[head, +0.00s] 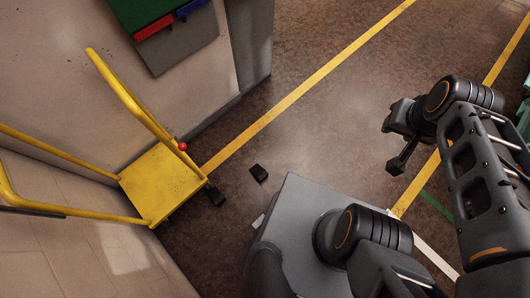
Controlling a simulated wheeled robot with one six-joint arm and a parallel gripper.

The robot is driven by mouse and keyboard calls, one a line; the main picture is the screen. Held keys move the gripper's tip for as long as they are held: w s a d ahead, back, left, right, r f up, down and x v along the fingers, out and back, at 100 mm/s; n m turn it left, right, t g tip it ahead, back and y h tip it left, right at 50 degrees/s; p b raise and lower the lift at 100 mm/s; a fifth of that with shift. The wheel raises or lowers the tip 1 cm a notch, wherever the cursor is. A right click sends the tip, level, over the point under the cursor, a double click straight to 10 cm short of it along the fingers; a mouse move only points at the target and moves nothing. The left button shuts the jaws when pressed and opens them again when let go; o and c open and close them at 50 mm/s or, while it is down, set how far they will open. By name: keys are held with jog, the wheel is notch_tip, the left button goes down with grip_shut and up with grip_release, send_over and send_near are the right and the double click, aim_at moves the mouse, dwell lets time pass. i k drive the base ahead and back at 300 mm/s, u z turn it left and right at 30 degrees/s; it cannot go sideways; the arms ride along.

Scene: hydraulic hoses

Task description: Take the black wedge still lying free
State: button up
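A small black wedge (258,173) lies free on the brown floor, right of the yellow cart and near the grey top of my base. A second black wedge (216,196) lies at the right corner of the yellow cart (160,185); whether it touches a wheel is hidden. My gripper (390,148) is raised at the right, well away from both wedges. Its two dark fingers are spread apart with floor showing between them, and it holds nothing visible.
The cart has yellow rails and a red ball (182,146) at its handle's lower end. Walls stand behind and beside it. A panel with a red bin (154,28) and a blue bin (192,8) is above. Yellow lines (310,84) cross the open floor.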

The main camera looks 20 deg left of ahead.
aim_at(257, 171)
jog(key=i, duration=2.75)
jog(key=u, duration=3.45)
jog(key=i, duration=1.15)
jog(key=u, duration=2.4)
